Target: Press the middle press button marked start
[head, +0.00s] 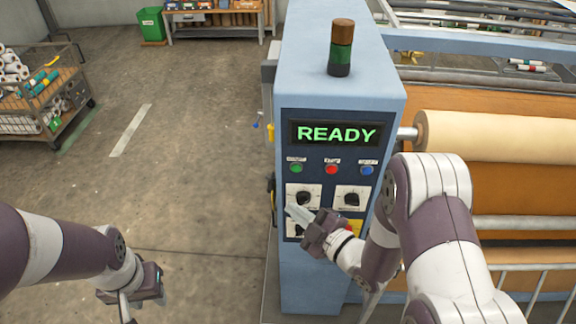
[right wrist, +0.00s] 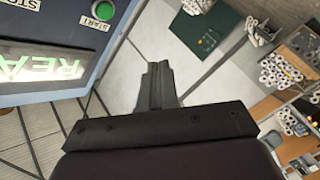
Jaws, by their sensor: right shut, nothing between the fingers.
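The press's control panel (head: 280,160) faces me on a blue cabinet and its display reads READY. Below the display sit a green button (head: 296,168) at left, a red button (head: 331,169) in the middle and a blue button (head: 366,170) at right. Their labels are too small to read in the head view. In the right wrist view a green button (right wrist: 104,10) has a START label beside it. My right gripper (head: 297,212) is shut and empty, in front of the panel's lower left, below the green button. My left gripper (head: 128,308) is low at left, partly cut off.
Rotary knobs (head: 304,198) sit under the buttons, partly behind my right gripper. A signal lamp (head: 340,50) stands on the cabinet. Rollers (head: 500,135) lie at right. A cart of rolls (head: 45,95) stands at far left. The floor between is open.

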